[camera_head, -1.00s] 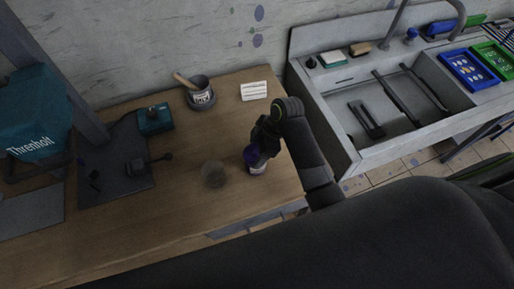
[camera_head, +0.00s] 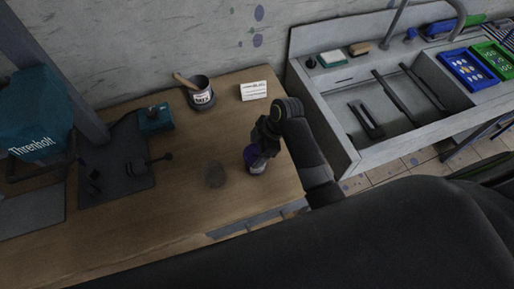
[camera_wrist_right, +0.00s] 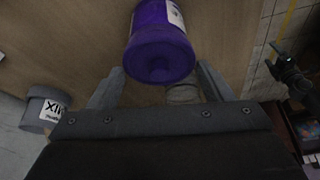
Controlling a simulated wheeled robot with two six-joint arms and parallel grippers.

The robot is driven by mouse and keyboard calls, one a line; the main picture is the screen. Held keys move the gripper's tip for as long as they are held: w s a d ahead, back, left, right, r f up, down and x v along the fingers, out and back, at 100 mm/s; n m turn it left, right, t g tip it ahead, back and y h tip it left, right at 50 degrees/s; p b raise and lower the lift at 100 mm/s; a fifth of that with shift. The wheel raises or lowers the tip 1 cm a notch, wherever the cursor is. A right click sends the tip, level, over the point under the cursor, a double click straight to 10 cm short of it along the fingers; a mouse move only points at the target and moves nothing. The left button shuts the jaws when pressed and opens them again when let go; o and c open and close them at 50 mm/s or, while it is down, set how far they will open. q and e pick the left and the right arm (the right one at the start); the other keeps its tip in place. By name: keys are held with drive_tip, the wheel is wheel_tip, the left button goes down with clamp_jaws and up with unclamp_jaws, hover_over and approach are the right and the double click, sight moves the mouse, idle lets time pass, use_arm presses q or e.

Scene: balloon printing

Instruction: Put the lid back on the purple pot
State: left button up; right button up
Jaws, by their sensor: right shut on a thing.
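The purple pot (camera_head: 258,167) stands on the wooden table near its right front edge, with a pale label on its side. In the right wrist view the pot (camera_wrist_right: 157,15) shows with the purple lid (camera_wrist_right: 161,58), with a round knob, at its near end. The lid appears to sit on the pot; whether it is fully seated I cannot tell. My left gripper is not in view.
Further back are a grey pot with a brush (camera_head: 201,94), a white card (camera_head: 254,91) and a teal device (camera_head: 155,118). A sink (camera_head: 400,105) lies to the right.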

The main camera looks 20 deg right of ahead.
drive_tip(key=shift+f, duration=0.15)
idle(0.8)
drive_tip(key=o, duration=1)
drive_tip(key=shift+o, duration=0.3)
drive_tip(key=shift+r, duration=3.55)
clamp_jaws()
drive_tip(key=shift+f, duration=0.1)
